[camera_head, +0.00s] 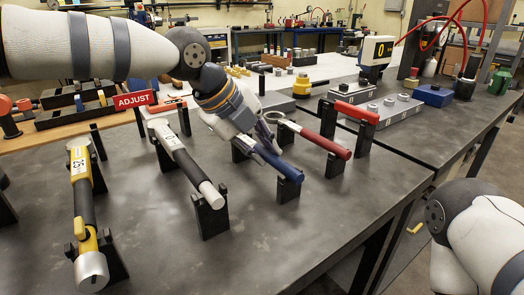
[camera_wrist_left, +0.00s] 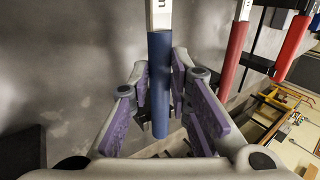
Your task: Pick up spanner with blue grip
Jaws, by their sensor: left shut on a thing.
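The spanner with the blue grip (camera_head: 278,163) rests across black holders on the dark bench. Its blue grip also shows in the left wrist view (camera_wrist_left: 159,80), upright in the picture between the fingers. My left gripper (camera_head: 264,140) reaches down from above and is shut on the blue grip. In the left wrist view my left gripper (camera_wrist_left: 160,95) has its purple pads on both sides of the grip. The spanner's head end is hidden behind my gripper in the head view. Only part of my right arm shows at lower right; its gripper is out of view.
A red-grip spanner (camera_head: 325,143) lies close on the right. A grey-and-black torque wrench (camera_head: 185,160) and a yellow one (camera_head: 82,190) rest on holders to the left. A red ADJUST sign (camera_head: 134,99) stands behind. Bare bench (camera_head: 290,235) lies in front.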

